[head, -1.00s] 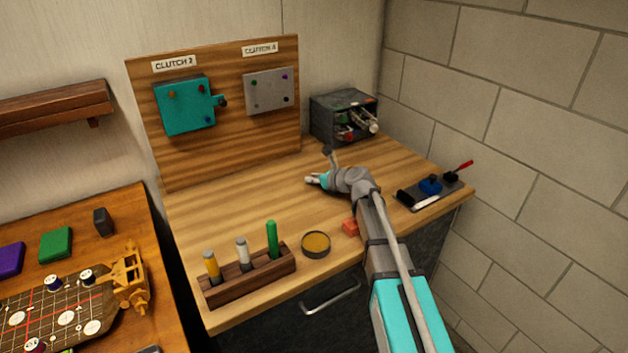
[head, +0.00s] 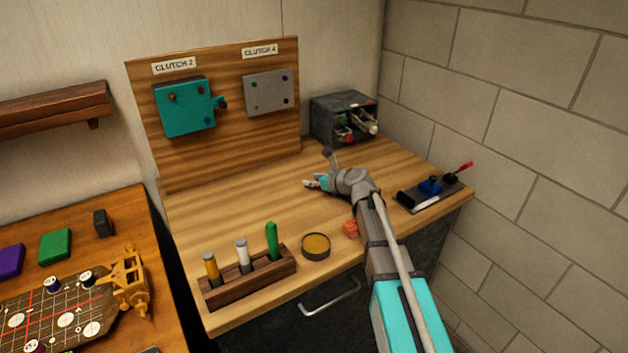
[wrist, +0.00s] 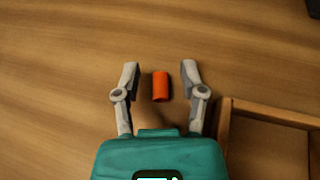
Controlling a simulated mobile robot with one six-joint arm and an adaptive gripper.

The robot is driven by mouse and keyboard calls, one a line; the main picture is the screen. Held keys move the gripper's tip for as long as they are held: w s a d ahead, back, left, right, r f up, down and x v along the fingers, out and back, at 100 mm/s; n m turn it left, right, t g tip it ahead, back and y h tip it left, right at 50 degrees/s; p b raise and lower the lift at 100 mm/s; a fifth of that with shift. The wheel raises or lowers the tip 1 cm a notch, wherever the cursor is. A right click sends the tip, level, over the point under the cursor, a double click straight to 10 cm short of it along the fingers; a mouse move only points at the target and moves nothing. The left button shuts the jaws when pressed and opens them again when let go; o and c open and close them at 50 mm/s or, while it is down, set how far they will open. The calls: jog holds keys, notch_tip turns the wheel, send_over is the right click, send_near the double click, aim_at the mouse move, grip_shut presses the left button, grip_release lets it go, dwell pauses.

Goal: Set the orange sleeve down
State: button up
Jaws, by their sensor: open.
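The orange sleeve (wrist: 160,86) is a short, plain cylinder in the wrist view. It is between the two fingers of my gripper (wrist: 160,80), with a clear gap on each side, so neither finger touches it. It appears to rest on the wooden surface; I cannot tell whether it stands or lies. In the head view my open gripper (head: 315,183) is low over the middle of the workbench (head: 220,205). I cannot make out the sleeve there.
A wooden-edged frame (wrist: 270,115) is close to the right finger in the wrist view. A pen rack (head: 250,278), a round tin (head: 316,246) and a small red block (head: 351,229) are at the bench front. A dark tool tray (head: 430,193) is right; bench left of my gripper is clear.

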jog(key=p+v, duration=0.4)
jog(key=v, duration=0.8)
